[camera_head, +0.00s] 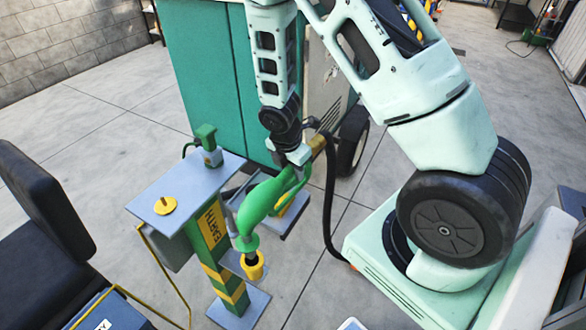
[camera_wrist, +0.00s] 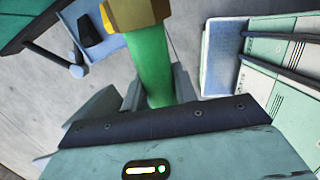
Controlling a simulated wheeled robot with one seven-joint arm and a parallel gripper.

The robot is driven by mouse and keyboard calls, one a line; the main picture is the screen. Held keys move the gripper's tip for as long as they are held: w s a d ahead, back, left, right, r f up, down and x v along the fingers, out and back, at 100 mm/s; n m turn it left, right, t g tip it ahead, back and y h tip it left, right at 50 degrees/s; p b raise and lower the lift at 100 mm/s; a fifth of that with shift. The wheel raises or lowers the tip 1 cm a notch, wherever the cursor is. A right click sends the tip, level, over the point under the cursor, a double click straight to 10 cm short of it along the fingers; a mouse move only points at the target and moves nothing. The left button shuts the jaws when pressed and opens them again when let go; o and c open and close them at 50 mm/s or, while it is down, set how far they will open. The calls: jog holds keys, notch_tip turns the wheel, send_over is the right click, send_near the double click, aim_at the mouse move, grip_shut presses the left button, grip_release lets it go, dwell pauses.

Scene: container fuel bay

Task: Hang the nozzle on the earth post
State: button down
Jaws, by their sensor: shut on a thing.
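The green nozzle (camera_head: 262,196) hangs spout down from my gripper (camera_head: 293,163), which is shut on it near its upper end. Its dark spout tip (camera_head: 251,256) is at the mouth of a yellow cup (camera_head: 254,271) on the earth post's side bracket; I cannot tell how far it is inside. The earth post (camera_head: 209,230) is green with yellow bands and the word EARTH, under a grey top plate (camera_head: 140,203). In the wrist view the nozzle's green body (camera_wrist: 150,70) runs between my jaws, below a brass fitting (camera_wrist: 135,13).
A black hose (camera_head: 329,205) runs from the brass fitting to the floor. A teal cabinet (camera_head: 208,70) on wheels stands behind the post. A dark seat (camera_head: 50,205) is at left. A yellow disc (camera_head: 165,205) and green clamp (camera_head: 207,138) sit on the top plate.

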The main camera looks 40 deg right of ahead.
aim_at(293, 181)
jog(key=shift+f, duration=0.35)
jog(key=shift+f+b, duration=0.4)
jog(key=shift+b, duration=0.05)
dwell(0.4)
jog(key=shift+a+b+x, duration=0.25)
jog(key=shift+b+x, duration=0.7)
jog(key=shift+x, duration=0.3)
jog(key=shift+f, duration=0.15)
